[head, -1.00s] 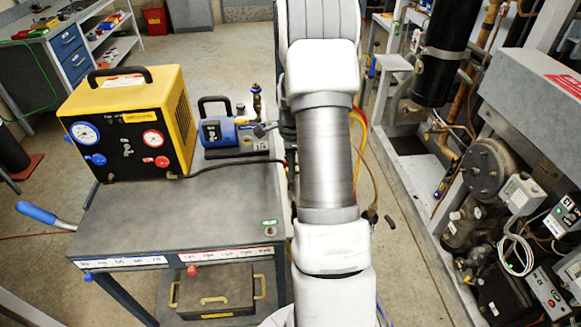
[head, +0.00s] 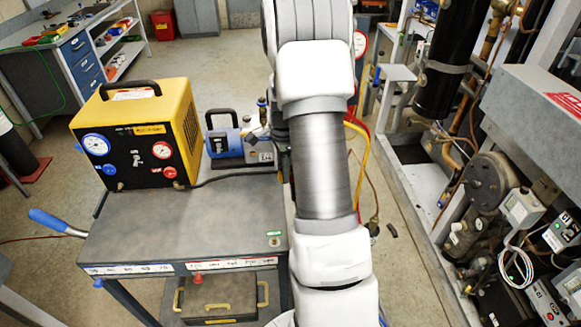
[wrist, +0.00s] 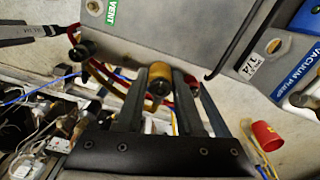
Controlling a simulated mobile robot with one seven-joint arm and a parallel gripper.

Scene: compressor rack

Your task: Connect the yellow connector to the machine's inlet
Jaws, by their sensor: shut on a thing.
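My gripper (wrist: 159,98) is shut on the yellow connector (wrist: 160,74), which sits between its two dark fingertips in the wrist view. The connector's round brass-coloured end faces the camera. In the head view my arm hides the gripper and the connector. The machine (head: 143,135) is a yellow and black box with a blue gauge, a red gauge and blue and red knobs. It stands on the grey cart (head: 170,235), left of my arm. Small fittings show low on its front, but I cannot tell which one is the inlet. The connector is apart from the machine.
A blue vacuum pump (head: 225,143) stands right of the machine; it also shows in the wrist view (wrist: 298,75). Yellow and red hoses (head: 358,150) hang behind my arm. The compressor rack (head: 490,180) fills the right side. The cart's front top is clear.

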